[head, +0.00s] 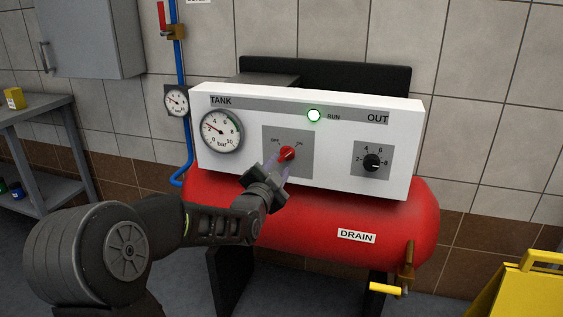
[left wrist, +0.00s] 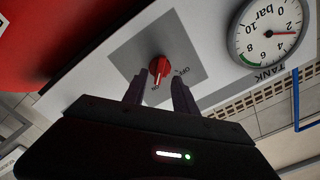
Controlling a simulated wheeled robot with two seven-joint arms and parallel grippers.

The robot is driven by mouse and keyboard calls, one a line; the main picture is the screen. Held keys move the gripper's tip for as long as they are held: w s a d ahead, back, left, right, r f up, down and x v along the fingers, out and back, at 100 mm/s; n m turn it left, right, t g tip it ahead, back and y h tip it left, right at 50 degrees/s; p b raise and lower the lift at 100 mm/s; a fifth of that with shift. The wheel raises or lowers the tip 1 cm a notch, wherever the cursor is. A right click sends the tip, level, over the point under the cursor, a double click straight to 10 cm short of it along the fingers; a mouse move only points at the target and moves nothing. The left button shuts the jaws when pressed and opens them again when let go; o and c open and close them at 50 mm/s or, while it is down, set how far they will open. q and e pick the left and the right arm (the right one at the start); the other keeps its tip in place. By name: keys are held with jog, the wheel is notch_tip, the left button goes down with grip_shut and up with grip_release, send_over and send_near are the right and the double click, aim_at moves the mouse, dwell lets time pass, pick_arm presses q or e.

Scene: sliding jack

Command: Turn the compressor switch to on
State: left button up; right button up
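The red compressor switch (head: 287,153) sits on a grey plate on the white panel, between the OFF and ON labels. Its pointer leans up and right toward ON. The green RUN lamp (head: 314,115) above it is lit. My left gripper (head: 278,167) is just in front of and below the switch in the head view. In the left wrist view the switch (left wrist: 159,68) shows beyond the gap between the two fingers, which are apart and appear clear of it. My right gripper is in neither view.
The panel also carries a tank gauge (head: 221,131) and a black OUT knob (head: 372,162). Below is the red tank (head: 330,215) with a yellow-handled drain valve (head: 388,289). A blue pipe (head: 181,90) runs left of the panel. A grey shelf (head: 40,106) stands farther left.

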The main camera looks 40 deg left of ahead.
pick_arm(q)
jog(key=v, duration=0.3)
jog(key=shift+s, duration=0.15)
dwell(0.5)
jog(key=s+d+f+n+g+h, duration=0.25)
jog(key=d+f, duration=0.45)
jog(key=f, duration=0.4)
jog(key=s+d+f+n+g+h, duration=0.1)
jog(key=d+f+n+g+h, duration=0.15)
jog(key=d+f, duration=0.7)
jog(key=s+d+f+n+g+h, duration=0.25)
jog(key=d+f, duration=0.35)
jog(key=f, duration=0.6)
jog(key=s+d+f+g+h, duration=0.1)
jog(key=s+d+f+g, duration=0.3)
jog(key=s+d+f, duration=0.65)
jog(key=s+d+f+g+h, duration=0.2)
jog(key=s+d+f+g, duration=0.4)
jog(key=s, duration=0.7)
notch_tip(320, 180, up, 17)
jog(key=t+p, duration=0.1)
jog(key=p, duration=1.7)
jog(key=shift+w+d+r+p, duration=0.15)
jog(key=shift+w+r+p, duration=0.1)
jog(key=shift+p, duration=0.15)
